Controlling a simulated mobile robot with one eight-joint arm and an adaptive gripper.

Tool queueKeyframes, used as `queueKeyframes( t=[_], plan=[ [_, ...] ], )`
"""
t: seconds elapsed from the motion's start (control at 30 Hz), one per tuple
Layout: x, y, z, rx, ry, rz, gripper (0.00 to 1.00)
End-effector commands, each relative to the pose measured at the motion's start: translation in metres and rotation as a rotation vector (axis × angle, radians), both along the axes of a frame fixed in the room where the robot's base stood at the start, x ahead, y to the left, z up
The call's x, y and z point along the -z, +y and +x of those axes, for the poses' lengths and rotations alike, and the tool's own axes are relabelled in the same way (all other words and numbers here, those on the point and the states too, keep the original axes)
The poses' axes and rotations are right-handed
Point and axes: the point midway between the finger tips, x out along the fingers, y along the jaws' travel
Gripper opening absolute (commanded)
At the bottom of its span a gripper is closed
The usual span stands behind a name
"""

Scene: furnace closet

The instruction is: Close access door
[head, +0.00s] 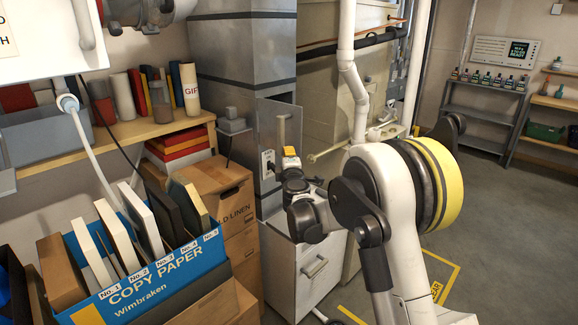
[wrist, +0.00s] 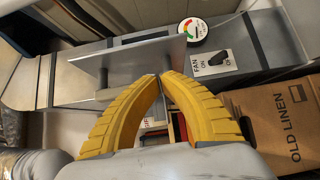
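The access door (head: 267,122) is a thin grey metal panel on the grey duct, swung open and standing out from it. A pale upright bar handle (head: 281,130) is on its face. In the wrist view the door (wrist: 140,52) is seen at a steep angle, with part of its handle (wrist: 108,94) left of my fingers. My gripper (head: 290,151) is just below and right of the handle in the head view. Its yellow fingers (wrist: 160,75) are drawn together, tips nearly meeting by the door. The left finger hides part of the handle; I cannot tell whether they touch.
A fan switch (wrist: 212,60) and round gauge (wrist: 193,29) are on the duct beside the door. An old linen box (head: 217,195) and copy paper box (head: 135,265) crowd the left. A white cabinet (head: 305,270) stands below my gripper. Open floor (head: 500,220) lies right.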

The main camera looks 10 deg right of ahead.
Motion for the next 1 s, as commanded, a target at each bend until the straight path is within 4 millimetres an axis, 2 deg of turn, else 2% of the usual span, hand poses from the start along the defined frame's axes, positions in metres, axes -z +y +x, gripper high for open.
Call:
queueKeyframes(
  t=[0.1, 0.23, 0.77, 1.0],
  plan=[
    [0.003, -0.015, 0.013, 0.001, 0.000, 0.000, 0.00],
    [0.001, -0.026, 0.022, 0.001, 0.000, 0.000, 0.00],
    [-0.001, -0.031, 0.027, -0.002, 0.000, 0.001, 0.00],
    [-0.001, -0.040, 0.032, -0.046, 0.000, 0.001, 0.00]
  ],
)
